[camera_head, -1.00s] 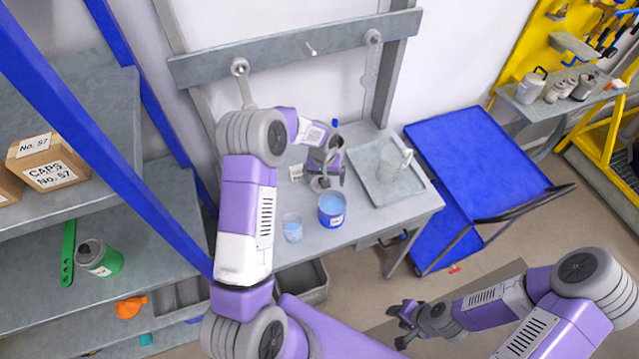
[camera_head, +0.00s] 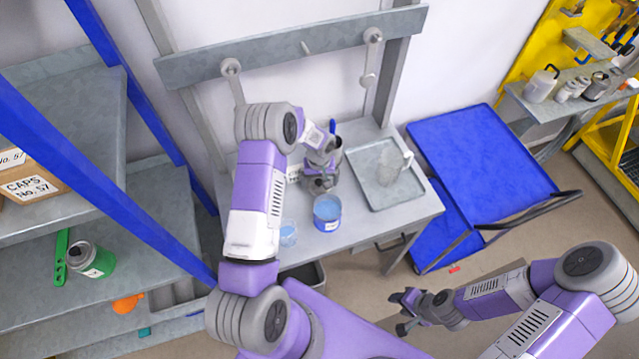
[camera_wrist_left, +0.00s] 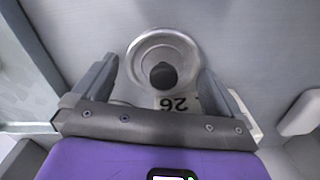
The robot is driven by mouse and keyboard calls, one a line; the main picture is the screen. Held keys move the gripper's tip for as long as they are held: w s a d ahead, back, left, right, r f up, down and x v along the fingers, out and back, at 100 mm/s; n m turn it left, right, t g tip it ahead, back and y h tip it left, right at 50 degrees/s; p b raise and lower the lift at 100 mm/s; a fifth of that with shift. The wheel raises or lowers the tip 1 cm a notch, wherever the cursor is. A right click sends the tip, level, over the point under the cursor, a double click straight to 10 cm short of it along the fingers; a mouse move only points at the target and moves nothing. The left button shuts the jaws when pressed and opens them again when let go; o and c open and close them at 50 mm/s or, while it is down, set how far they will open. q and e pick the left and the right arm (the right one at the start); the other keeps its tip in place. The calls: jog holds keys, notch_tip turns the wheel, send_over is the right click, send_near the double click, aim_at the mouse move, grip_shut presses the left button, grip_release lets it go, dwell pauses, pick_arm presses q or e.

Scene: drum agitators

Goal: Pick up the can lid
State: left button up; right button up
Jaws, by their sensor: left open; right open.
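The can lid (camera_wrist_left: 143,44) is a round, shiny metal disc with a black knob in its middle. It lies on the grey bench, beside a white label marked 26. My left gripper (camera_wrist_left: 158,75) is open, with its two fingers apart on either side of the label and the near part of the lid. I cannot tell whether they touch it. In the head view my left gripper (camera_head: 320,183) is low over the bench and largely hides the lid. My right gripper (camera_head: 402,312) is open and empty, off to the lower right, away from the bench.
A blue can (camera_head: 327,214) of blue liquid and a clear beaker (camera_head: 289,234) stand close in front of my left gripper. A grey tray (camera_head: 411,193) with a clear jug (camera_head: 388,166) lies to the right. A blue cart (camera_head: 480,155) stands beyond it.

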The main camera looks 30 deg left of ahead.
pick_arm(q)
jog(key=shift+s+r, duration=0.15)
jog(key=shift+s, duration=0.25)
jog(key=shift+c, duration=0.2)
jog(key=shift+w, duration=0.25)
jog(key=c, duration=0.4)
jog(key=shift+s, duration=0.1)
jog(key=c, duration=0.4)
jog(key=shift+o, duration=0.2)
